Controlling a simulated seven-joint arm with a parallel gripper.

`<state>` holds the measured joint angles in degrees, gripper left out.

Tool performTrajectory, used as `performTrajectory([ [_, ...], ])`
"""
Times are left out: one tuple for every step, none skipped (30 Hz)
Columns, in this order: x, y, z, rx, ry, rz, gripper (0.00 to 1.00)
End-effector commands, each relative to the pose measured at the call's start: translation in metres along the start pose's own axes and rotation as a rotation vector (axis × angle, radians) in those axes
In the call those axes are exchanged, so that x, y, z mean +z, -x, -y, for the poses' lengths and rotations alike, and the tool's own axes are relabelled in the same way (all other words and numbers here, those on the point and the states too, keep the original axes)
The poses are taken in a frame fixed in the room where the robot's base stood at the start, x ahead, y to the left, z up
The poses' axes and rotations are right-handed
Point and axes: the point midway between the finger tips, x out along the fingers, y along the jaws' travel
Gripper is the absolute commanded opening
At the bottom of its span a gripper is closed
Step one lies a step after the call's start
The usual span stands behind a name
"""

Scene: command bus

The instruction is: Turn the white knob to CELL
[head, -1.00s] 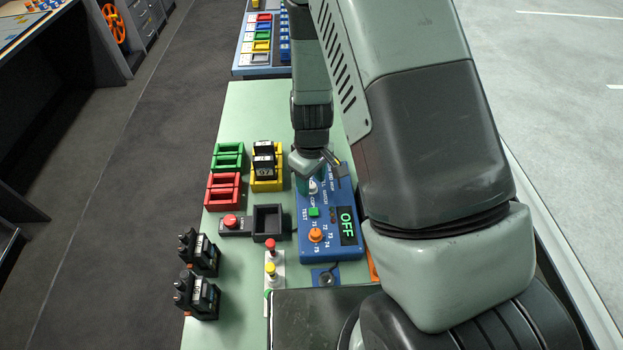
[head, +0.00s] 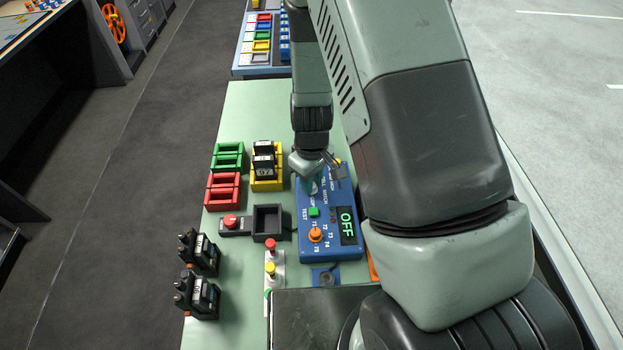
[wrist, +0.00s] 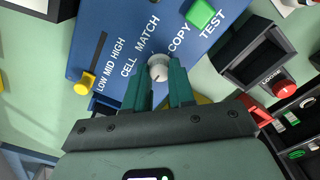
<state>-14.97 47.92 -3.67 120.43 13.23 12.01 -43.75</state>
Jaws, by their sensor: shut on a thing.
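The white knob (wrist: 158,66) is on the blue control panel (wrist: 195,45), beside the printed words CELL, MATCH and COPY. My gripper (wrist: 160,75) is shut on the knob, with one green finger on each side of it. Which label the knob points to is too small to tell. In the head view my gripper (head: 309,184) is over the upper part of the panel and largely hides the knob. The panel's display (head: 347,225) reads OFF in green.
A green TEST button (wrist: 201,14) and an orange knob (head: 315,235) are on the panel. A yellow slider (wrist: 85,83) is by LOW MID HIGH. A black tray (head: 267,222) and a red button (head: 231,221) stand left of the panel.

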Motion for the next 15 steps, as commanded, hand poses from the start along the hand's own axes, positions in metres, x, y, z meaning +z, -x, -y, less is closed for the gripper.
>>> performTrajectory([
  [0.0001,0.0003,-0.0001,0.000,-0.017,0.000,0.00],
  [0.0000,0.0003,-0.0001,0.000,-0.029,0.000,0.00],
  [0.0000,0.0003,-0.0001,0.000,-0.048,0.000,0.00],
  [0.0000,0.0003,-0.0001,0.000,-0.065,0.000,0.00],
  [0.0000,0.0003,-0.0001,0.000,-0.083,0.000,0.00],
  [0.0000,0.0003,-0.0001,0.000,-0.109,0.000,0.00],
  [0.0000,0.0003,0.0000,0.000,-0.131,0.000,0.00],
  [0.0000,0.0004,-0.0001,0.000,-0.154,0.000,0.00],
  [0.0000,0.0004,-0.0001,0.000,-0.187,0.000,0.00],
  [0.0001,0.0004,-0.0001,0.000,-0.213,0.000,0.00],
  [0.0001,0.0004,-0.0001,0.000,-0.241,0.000,0.00],
  [0.0001,0.0004,-0.0001,0.000,-0.279,0.000,0.00],
  [0.0001,0.0004,-0.0001,0.000,-0.307,0.000,0.00],
  [0.0001,0.0004,-0.0002,0.000,-0.335,0.000,0.00],
  [0.0002,0.0004,-0.0003,0.001,-0.373,0.000,0.00],
])
